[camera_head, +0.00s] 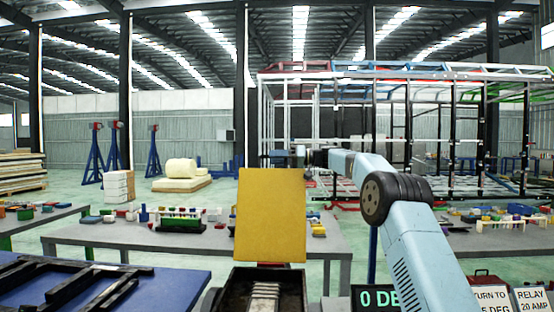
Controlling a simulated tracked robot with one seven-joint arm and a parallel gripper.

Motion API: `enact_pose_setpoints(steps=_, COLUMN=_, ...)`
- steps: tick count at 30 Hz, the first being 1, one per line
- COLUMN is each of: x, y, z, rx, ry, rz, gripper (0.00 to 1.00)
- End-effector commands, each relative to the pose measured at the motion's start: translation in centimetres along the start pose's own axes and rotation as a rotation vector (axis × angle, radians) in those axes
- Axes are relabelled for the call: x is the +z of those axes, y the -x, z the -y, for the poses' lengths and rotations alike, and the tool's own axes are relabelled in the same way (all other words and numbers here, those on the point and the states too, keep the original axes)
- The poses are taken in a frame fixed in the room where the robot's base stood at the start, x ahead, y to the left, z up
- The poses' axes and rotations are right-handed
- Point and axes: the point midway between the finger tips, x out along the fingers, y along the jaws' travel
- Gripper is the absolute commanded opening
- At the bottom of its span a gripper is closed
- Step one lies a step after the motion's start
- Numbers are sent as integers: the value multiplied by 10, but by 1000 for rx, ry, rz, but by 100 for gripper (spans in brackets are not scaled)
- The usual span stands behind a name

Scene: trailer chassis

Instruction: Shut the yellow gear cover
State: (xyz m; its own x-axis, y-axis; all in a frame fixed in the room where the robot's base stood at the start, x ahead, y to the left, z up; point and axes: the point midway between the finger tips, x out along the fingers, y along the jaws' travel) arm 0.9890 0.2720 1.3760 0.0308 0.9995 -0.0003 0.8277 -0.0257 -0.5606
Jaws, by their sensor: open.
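The yellow gear cover (270,215) is a flat panel standing upright. Its lower edge is at the back of a dark open box (235,295), with light metal parts visible inside. My light blue arm reaches in from the lower right, and my gripper (301,154) is at its far end, just above the cover's top right corner in the picture. My gripper is open and small in view, with nothing seen between its fingers. It looks apart from the cover, though the depth between them is hard to tell.
A blue table (150,295) with a black frame (60,282) is at lower left. Grey tables with small coloured parts (130,236) lie behind. A large metal frame stands further back.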

Motion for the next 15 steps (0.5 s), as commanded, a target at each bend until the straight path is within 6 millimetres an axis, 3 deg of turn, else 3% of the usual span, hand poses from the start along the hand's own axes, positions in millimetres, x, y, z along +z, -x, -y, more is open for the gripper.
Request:
enact_pose_setpoints(steps=11, x=0, y=-5, z=0, rx=0, ry=0, rz=0, gripper=40)
enact_pose_setpoints(steps=15, x=0, y=-4, z=0, rx=0, ry=0, rz=-1, gripper=28)
